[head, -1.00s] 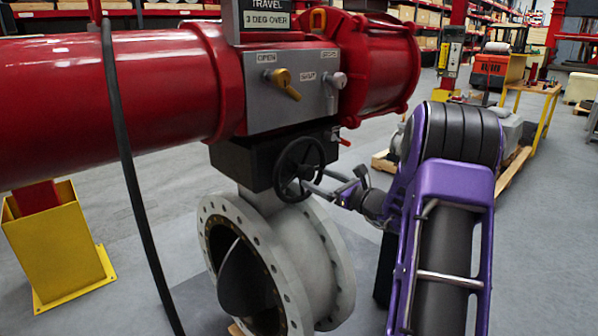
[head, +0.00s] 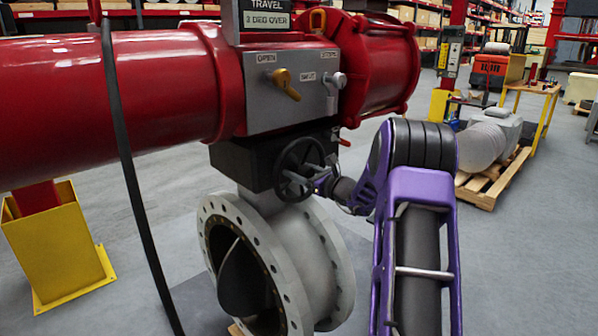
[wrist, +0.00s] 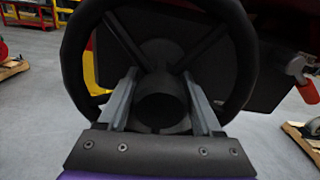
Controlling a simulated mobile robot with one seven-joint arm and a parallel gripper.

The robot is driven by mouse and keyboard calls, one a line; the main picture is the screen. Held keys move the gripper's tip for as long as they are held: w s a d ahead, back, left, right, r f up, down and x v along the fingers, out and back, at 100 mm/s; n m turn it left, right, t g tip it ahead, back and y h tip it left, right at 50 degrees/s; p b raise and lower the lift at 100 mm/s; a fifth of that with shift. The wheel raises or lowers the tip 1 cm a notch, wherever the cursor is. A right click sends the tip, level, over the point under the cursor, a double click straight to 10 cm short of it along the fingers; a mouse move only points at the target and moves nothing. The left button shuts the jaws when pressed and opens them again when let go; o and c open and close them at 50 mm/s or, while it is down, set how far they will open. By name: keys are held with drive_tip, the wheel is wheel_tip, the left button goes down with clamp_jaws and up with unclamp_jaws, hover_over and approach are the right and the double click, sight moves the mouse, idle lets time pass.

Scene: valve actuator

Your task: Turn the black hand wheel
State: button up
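The black hand wheel (head: 299,168) is on the front of a dark gearbox under the red actuator, above the grey flanged valve. It fills much of the wrist view (wrist: 232,75), with its spokes and round hub. My gripper (head: 310,178) is at the wheel, reaching in from the right in the head view. In the wrist view its two grey fingers (wrist: 158,95) are spread apart, one on each side of the hub, inside the lower part of the rim. I cannot tell whether the fingertips touch the wheel.
The red actuator (head: 115,85) spans the upper left, with a grey panel and yellow lever (head: 286,84). A black hose (head: 126,170) hangs at left. The yellow stand (head: 60,245) is lower left. A pallet (head: 492,180) stands behind my arm. Floor at right is open.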

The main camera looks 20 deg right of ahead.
clamp_jaws()
drive_tip(key=shift+r+m+p, duration=0.2)
drive_tip(key=shift+m+p, duration=0.5)
drive_tip(key=shift+m, duration=0.2)
drive_tip(key=shift+f+m+p, duration=0.2)
drive_tip(key=shift+m+p, duration=0.2)
drive_tip(key=shift+m, duration=0.5)
drive_tip(key=shift+o, duration=2.3)
unclamp_jaws()
drive_tip(key=shift+s+d, duration=0.1)
